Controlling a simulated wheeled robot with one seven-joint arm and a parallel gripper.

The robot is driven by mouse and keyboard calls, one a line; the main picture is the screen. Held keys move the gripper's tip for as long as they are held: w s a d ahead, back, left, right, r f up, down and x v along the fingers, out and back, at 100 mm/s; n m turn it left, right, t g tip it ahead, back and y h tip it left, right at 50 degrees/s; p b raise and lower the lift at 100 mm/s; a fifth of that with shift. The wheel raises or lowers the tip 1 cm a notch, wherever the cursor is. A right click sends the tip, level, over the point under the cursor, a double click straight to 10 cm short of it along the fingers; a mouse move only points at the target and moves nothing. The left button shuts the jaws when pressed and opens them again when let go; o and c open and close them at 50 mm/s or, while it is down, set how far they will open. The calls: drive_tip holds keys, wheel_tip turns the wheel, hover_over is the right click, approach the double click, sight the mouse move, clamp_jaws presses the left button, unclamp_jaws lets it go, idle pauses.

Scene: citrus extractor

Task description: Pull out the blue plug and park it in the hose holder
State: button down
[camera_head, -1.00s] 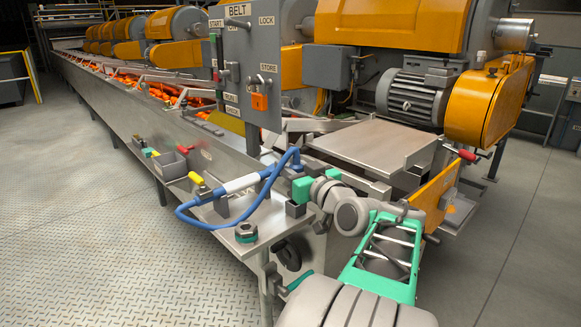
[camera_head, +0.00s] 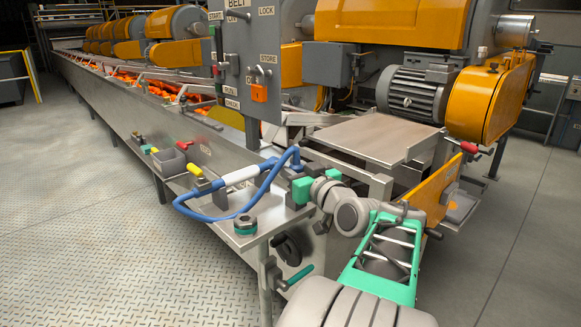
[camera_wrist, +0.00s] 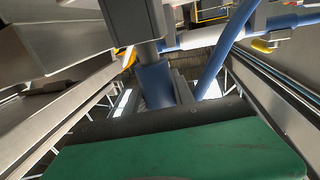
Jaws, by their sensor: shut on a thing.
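My gripper (camera_head: 301,188), with green finger pads, is shut at the right end of the steel ledge. The blue hose (camera_head: 272,172) rises from it and loops left, with a white sleeve (camera_head: 240,176) along it. In the wrist view the blue plug (camera_wrist: 155,84) shows beyond the green pad, under a grey fitting; the grasp itself is mostly hidden. A blue hose strand (camera_wrist: 212,72) runs beside it. A dark upright bracket (camera_head: 219,193) stands on the ledge by the hose loop; I cannot tell if it is the hose holder.
A nut-shaped fitting (camera_head: 246,224) sits on the ledge's front corner. The BELT control panel (camera_head: 240,60) stands behind. The floor at left is open.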

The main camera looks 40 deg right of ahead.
drive_tip(key=shift+f+b, duration=0.8)
drive_tip(key=shift+f, duration=0.05)
drive_tip(key=c, duration=1)
unclamp_jaws()
drive_tip(key=s+a, duration=0.1)
drive_tip(key=s, duration=0.6)
drive_tip(key=shift+s+a+p, duration=0.2)
drive_tip(key=shift+s+p, duration=0.15)
drive_tip(key=shift+p, duration=0.1)
